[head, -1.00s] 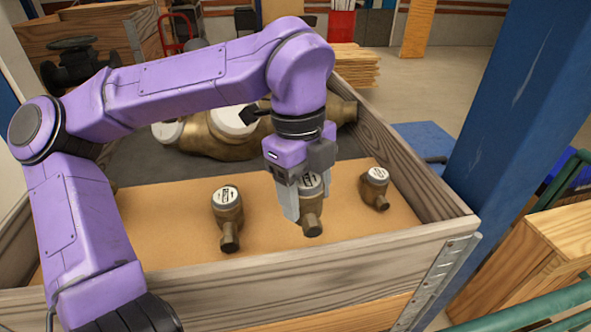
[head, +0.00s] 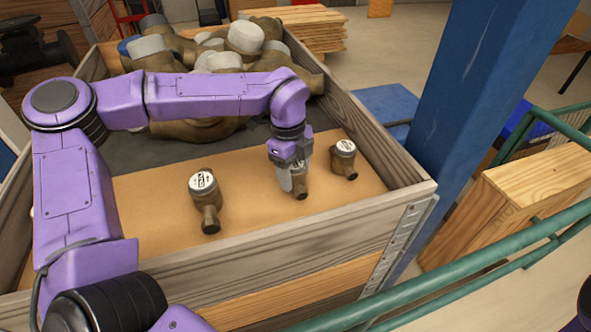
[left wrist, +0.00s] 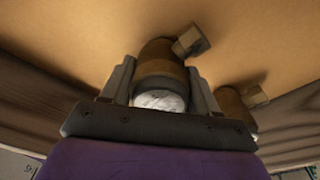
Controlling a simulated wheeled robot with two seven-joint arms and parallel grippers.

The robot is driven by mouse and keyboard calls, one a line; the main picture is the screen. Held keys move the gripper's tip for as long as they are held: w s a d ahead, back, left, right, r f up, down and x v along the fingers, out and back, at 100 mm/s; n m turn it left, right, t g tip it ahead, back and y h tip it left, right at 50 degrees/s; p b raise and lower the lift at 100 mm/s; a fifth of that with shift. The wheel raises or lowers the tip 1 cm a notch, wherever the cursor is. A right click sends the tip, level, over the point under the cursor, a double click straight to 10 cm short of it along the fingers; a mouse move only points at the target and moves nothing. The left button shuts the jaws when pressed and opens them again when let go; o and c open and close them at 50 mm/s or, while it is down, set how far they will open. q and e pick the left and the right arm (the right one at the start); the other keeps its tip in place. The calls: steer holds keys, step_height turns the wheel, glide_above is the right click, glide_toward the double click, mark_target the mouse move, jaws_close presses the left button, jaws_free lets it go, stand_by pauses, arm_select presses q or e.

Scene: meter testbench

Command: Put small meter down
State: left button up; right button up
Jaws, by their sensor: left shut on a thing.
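The small meter (head: 301,184), a brass body with a white dial top, is between the fingers of my left gripper (head: 291,177). The gripper points down into the wooden crate (head: 330,225) and is shut on the meter. In the left wrist view, the fingers flank the meter (left wrist: 160,65), with its pipe end beyond them. The meter is over or on the tan cardboard sheet (head: 250,205); I cannot tell whether it touches. My right gripper is not in view.
Similar small meters stand on the cardboard to the left (head: 205,200) and close by on the right (head: 344,160). Larger brass meters (head: 245,45) are piled behind on the dark part of the crate. Bare cardboard lies between the left meter and the held one.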

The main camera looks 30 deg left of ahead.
arm_select(q)
steer(key=shift+s, duration=0.1)
steer(key=shift+d, duration=0.1)
steer(key=o, duration=1.6)
steer(key=shift+f, duration=0.1)
steer(key=shift+c, duration=0.2)
steer(key=r, duration=0.4)
steer(key=a+r, duration=0.1)
steer(key=r, duration=0.3)
steer(key=r+b, duration=0.1)
steer(key=r, duration=0.3)
steer(key=shift+a+r, duration=0.15)
steer(key=shift+a, duration=0.1)
